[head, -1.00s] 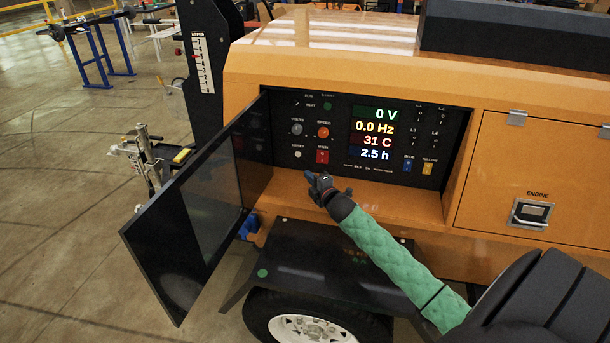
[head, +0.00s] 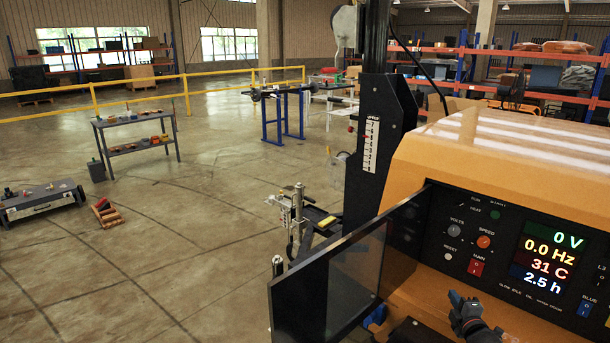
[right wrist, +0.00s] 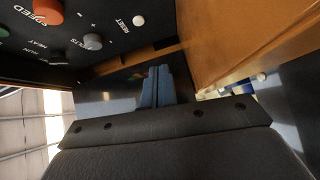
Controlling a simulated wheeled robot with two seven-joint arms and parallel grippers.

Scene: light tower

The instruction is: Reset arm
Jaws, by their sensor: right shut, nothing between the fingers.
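My right gripper (head: 462,310) is at the bottom right of the head view, in front of and below the control panel (head: 508,248) of the orange light tower (head: 520,170). It is shut and empty, apart from the panel's knobs and switches. Its closed fingers (right wrist: 155,88) show in the middle of the right wrist view, with the SPEED, VOLTS and RESET controls at the upper left. The display reads 0 V, 0.0 Hz, 31 C and 2.5 h. The red MAIN switch (head: 476,267) is left of the display. My left gripper is not in view.
The dark panel door (head: 335,280) stands open to the left of the right gripper. The black mast (head: 378,140) rises behind it. A workbench (head: 135,140), a low grey cart (head: 42,203) and a yellow railing (head: 140,98) are farther left. Open floor lies between.

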